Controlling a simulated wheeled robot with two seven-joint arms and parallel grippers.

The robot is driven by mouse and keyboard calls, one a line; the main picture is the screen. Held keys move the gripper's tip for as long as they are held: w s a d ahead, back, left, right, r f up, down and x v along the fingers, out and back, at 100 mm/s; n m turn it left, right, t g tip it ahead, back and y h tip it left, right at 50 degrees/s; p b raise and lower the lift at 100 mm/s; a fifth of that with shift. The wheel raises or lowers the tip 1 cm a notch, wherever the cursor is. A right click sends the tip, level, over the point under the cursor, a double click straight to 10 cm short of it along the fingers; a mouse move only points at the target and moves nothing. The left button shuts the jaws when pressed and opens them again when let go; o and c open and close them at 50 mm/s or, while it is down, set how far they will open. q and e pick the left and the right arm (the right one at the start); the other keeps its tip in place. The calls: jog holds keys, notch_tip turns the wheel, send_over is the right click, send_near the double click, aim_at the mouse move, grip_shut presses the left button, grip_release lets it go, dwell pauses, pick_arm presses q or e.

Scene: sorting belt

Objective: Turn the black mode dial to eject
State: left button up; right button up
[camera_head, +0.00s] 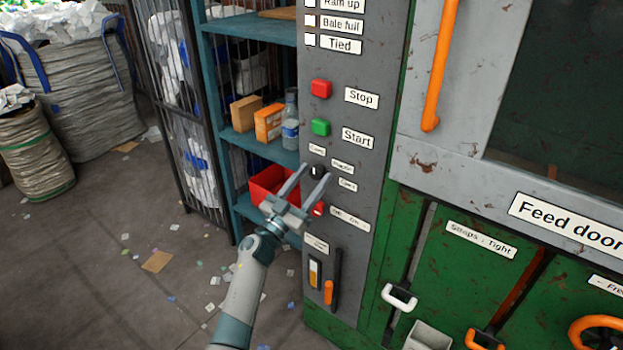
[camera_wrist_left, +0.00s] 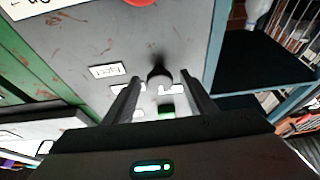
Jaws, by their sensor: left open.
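The black mode dial (camera_head: 317,171) is a small round knob on the grey control panel (camera_head: 348,225), below the green Start button. Small white labels surround it; their text is too small to read surely. My left gripper (camera_head: 316,174) is open in front of the panel, its two fingers pointing at the dial. In the left wrist view the dial (camera_wrist_left: 159,77) lies between and just beyond the fingertips (camera_wrist_left: 161,84). I cannot tell whether either finger touches it. My right gripper is not in view.
A red Stop button (camera_head: 321,88) and green Start button (camera_head: 320,127) sit above the dial. A red knob (camera_head: 318,209) and an orange lever (camera_head: 328,291) are below. Teal shelves (camera_head: 250,143) with a red bin (camera_head: 270,186) stand left; the feed door (camera_head: 480,150) is right.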

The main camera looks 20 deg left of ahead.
pick_arm(q)
jog(key=c, duration=1)
jog(key=shift+c, duration=0.2)
